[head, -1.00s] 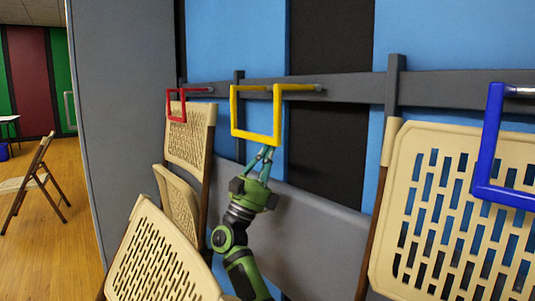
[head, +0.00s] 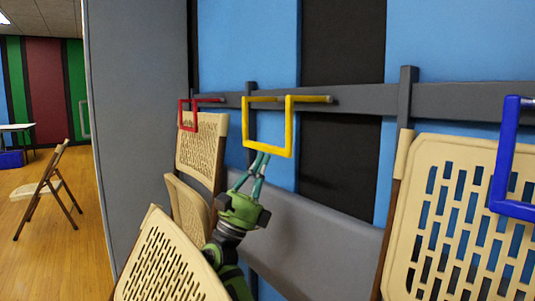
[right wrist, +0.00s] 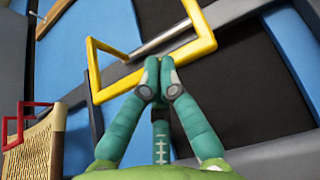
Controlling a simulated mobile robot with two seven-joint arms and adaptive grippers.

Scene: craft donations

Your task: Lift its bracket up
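The yellow bracket (head: 289,125) is a square-cornered loop sticking out from the dark wall rail (head: 360,98). It also shows in the right wrist view (right wrist: 205,30). My right gripper (head: 263,157) is at the bracket's lower bar, coming from below. In the right wrist view its two teal fingertips (right wrist: 160,77) are together and overlap the lower bar. Both fingers lie on the near side of the bar, with none seen around it. I cannot tell whether they touch it. My left gripper is not in view.
A red bracket (head: 180,115) is farther left and a blue bracket (head: 502,160) is at the right edge. Folded beige chairs stand below, at left (head: 200,140), right (head: 458,145) and front left (head: 165,265). A grey partition (head: 135,130) stands left.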

